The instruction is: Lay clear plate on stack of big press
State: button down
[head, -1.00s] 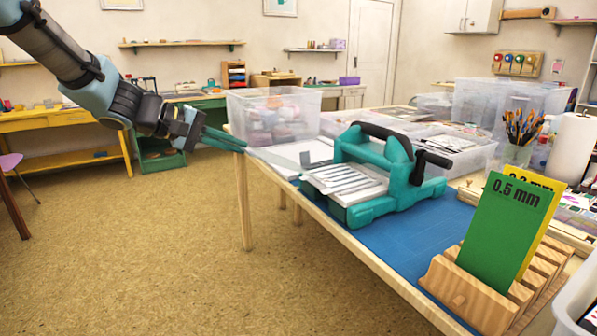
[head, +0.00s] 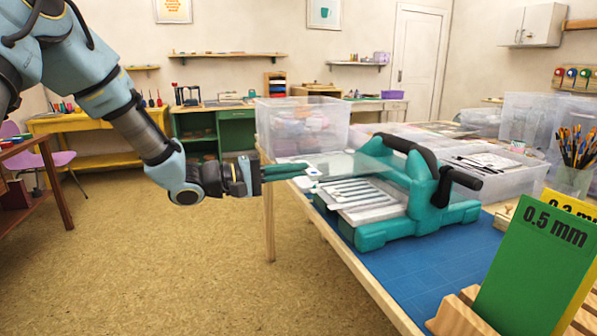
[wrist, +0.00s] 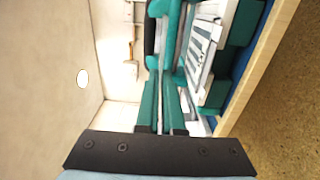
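The big press (head: 445,212) is teal with a black handle and a black side crank, and stands on the blue mat of the table. Its stack (head: 385,213) is a pale board with light strips on top, lying on the press bed in front of the roller. My gripper (head: 303,170) reaches in from the left with teal fingers closed on the edge of the clear plate (head: 345,162). The plate is see-through, roughly level, and extends right above the stack towards the roller. In the wrist view the fingers (wrist: 162,85) are close together and the stack (wrist: 203,45) lies to their right.
A clear bin (head: 300,125) stands behind the gripper, and more clear bins (head: 490,160) stand behind the press. A wooden rack with a green 0.5 mm card (head: 535,265) is at the front right. Open floor lies left of the table (head: 350,265).

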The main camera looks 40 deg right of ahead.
jog(key=shift+a+f+b, duration=0.1)
jog(key=shift+f+b, duration=0.05)
jog(key=shift+b, duration=0.45)
jog(key=shift+f+b, duration=0.65)
jog(key=shift+b, duration=0.2)
jog(key=shift+s+f+b, duration=0.1)
jog(key=shift+f+b, duration=0.15)
jog(key=shift+b, duration=0.3)
jog(key=d+f+b, duration=0.2)
jog(key=b, duration=0.1)
jog(key=shift+s+d+f, duration=0.15)
jog(key=shift+s+f, duration=0.05)
jog(key=shift+s, duration=0.2)
